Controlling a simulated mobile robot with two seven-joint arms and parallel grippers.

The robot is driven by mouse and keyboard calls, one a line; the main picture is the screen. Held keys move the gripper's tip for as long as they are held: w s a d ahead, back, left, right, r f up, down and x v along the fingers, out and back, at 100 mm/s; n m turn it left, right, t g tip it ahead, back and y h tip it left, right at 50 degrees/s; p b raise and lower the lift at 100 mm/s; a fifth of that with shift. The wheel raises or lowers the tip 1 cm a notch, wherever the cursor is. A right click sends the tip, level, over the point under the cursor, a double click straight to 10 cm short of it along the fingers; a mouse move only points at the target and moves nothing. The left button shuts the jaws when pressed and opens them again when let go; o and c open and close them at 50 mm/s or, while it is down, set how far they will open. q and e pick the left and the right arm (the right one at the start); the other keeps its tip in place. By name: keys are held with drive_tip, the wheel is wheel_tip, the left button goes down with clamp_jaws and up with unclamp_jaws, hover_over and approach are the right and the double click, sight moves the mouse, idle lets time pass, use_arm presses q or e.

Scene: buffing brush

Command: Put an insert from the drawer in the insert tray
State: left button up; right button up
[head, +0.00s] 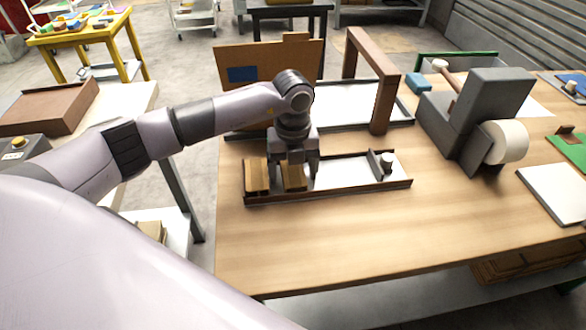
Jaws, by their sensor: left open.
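A long, low tray with dark brown rims (362,188) and a white floor lies on the wooden table; I take it to be the insert tray. Two tan, cardboard-like pieces, probably inserts, are in its left end: one at the far left (257,177) and one beside it (293,179). My left gripper (294,173) points down over the second piece, open, with its fingers at either side of it. I cannot tell whether the fingers touch it. No drawer is clearly recognizable. My right gripper is not in view.
A grey peg (387,163) stands at the tray's right end. Behind are a brown arch (383,102) and an upright cardboard panel (235,57). A grey dispenser with a white roll (503,141) stands to the right. The table's front (330,240) is clear.

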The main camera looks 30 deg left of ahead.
sight(292, 170)
use_arm(q)
wheel_tip(292, 170, up, 8)
drive_tip(key=shift+f, duration=0.1)
drive_tip(key=shift+s, duration=0.1)
idle(0.7)
